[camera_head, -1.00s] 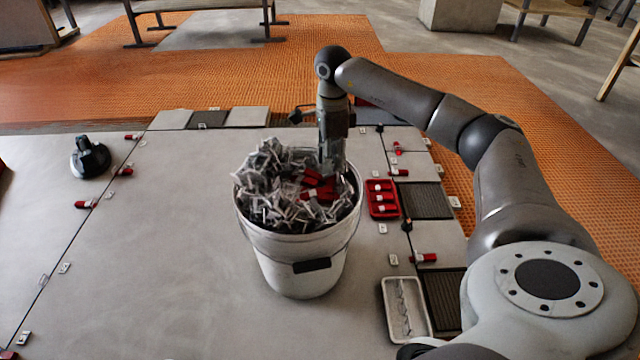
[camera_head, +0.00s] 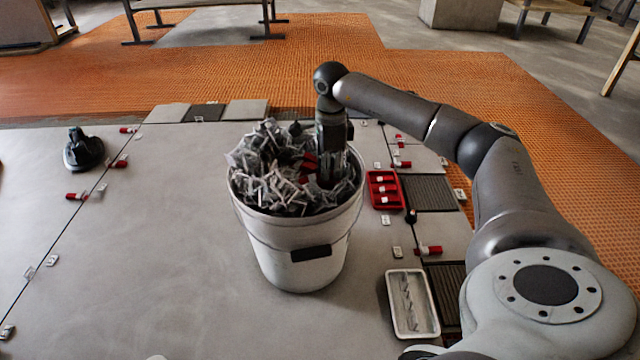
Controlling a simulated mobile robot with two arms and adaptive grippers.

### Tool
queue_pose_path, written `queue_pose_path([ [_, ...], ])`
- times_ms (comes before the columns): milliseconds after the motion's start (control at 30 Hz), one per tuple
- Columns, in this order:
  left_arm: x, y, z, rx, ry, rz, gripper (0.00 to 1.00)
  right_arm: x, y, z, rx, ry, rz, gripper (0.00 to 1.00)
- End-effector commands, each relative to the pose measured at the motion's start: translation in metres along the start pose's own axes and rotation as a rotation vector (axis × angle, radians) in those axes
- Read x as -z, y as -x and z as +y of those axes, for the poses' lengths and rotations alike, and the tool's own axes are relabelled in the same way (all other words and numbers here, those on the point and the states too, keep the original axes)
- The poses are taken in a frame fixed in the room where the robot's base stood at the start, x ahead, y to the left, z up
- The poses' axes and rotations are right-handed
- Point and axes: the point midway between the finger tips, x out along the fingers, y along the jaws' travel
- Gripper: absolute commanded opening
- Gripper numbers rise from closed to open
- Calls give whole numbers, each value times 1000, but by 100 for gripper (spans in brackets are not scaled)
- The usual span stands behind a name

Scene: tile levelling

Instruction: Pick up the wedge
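A white bucket (camera_head: 275,240) stands on the grey tiles, heaped with grey clips (camera_head: 270,165). A bit of a red wedge (camera_head: 309,160) shows among the clips, just left of my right gripper (camera_head: 331,180). That gripper points straight down into the right side of the bucket. Its fingertips are sunk among the clips, so I cannot tell whether they are open or shut on anything. Other red wedges with white parts lie along the tile joints, such as one at the left (camera_head: 76,197) and one at the right (camera_head: 430,250). My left gripper is out of view.
A red tray (camera_head: 388,208) holding several red and white pieces lies right of the bucket. A white tray (camera_head: 393,310) with grey pieces lies nearer. A dark suction-cup-like tool (camera_head: 83,150) stands at the left.

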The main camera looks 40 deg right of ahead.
Motion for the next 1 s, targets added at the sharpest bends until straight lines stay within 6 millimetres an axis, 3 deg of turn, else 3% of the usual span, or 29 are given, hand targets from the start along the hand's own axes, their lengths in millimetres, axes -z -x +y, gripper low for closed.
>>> queue_pose_path([
  [233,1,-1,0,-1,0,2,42,0,0,0,0,-1,0,25],
  [400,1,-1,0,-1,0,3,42,0,0,0,0,0,0,8],
  [767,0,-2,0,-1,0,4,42,0,1,0,1,0,0,8],
  [1000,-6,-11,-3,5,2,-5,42,0,15,0,0,0,-1,8],
])
